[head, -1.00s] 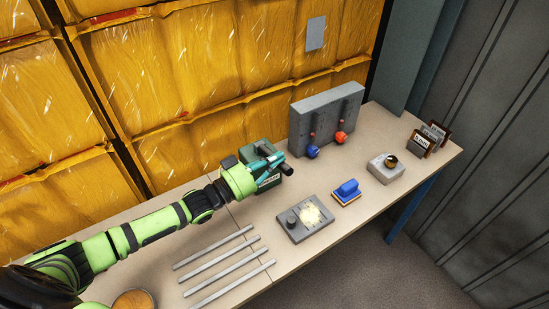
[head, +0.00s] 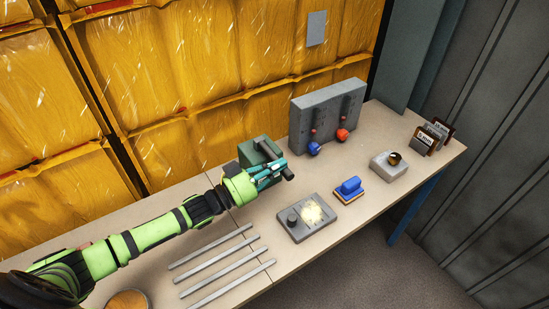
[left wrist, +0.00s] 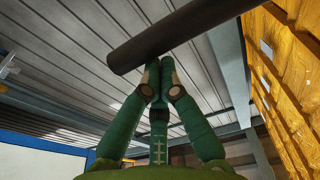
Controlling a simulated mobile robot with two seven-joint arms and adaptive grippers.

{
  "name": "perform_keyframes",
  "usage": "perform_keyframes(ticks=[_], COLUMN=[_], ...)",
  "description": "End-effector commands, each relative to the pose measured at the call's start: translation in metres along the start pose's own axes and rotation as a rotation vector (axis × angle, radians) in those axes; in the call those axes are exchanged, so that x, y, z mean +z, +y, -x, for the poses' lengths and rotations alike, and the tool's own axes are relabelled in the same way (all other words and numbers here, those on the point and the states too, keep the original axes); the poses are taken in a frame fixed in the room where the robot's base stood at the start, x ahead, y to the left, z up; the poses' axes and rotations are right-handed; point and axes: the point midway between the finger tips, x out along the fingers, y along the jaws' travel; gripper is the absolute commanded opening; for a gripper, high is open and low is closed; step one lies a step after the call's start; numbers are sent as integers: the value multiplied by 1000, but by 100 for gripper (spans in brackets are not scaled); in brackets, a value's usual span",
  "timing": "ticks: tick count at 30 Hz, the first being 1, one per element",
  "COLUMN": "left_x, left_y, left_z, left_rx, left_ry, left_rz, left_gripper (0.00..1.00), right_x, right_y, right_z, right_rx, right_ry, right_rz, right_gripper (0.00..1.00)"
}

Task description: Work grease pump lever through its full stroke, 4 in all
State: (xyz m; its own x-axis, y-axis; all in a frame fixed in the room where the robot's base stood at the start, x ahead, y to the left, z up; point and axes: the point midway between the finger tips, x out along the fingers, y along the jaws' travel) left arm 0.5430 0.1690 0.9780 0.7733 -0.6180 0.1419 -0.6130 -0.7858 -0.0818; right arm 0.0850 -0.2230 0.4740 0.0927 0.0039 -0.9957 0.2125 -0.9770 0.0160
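The grease pump is a dark green box (head: 258,149) on the bench, left of the grey upright block. Its lever shows as a short dark bar (head: 289,174) at the right of my left gripper (head: 276,168), which partly hides the pump's front. In the left wrist view the lever is a thick dark bar (left wrist: 190,32) running across, just past the tips of my left gripper (left wrist: 160,66). The two green fingers meet at their tips, with the bar lying across them, not between them. Whether they touch it is unclear. My right gripper is not in view.
The grey block (head: 322,108) with blue and red knobs stands behind. A grey plate (head: 297,232), a blue-handled tool (head: 350,187), a grey box with a dark knob (head: 396,158) and several metal bars (head: 215,252) lie on the bench (head: 385,205). A yellow-wrapped wall (head: 190,80) is behind.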

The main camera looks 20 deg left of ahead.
Motion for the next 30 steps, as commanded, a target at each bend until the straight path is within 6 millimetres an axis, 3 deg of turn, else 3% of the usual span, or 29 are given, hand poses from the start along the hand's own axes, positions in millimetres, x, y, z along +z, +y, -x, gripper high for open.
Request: perform_keyframes(ticks=[1,10,30], left_x=[12,31,38], left_y=[2,4,4], left_z=[2,5,6], left_rx=[5,29,39], left_ry=[-4,-7,-10], left_rz=[-32,-202,-275], left_gripper=[0,0,0], right_x=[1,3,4], right_y=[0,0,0], right_z=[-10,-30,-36], right_rx=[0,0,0], right_ry=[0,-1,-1], right_rz=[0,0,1], right_gripper=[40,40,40])
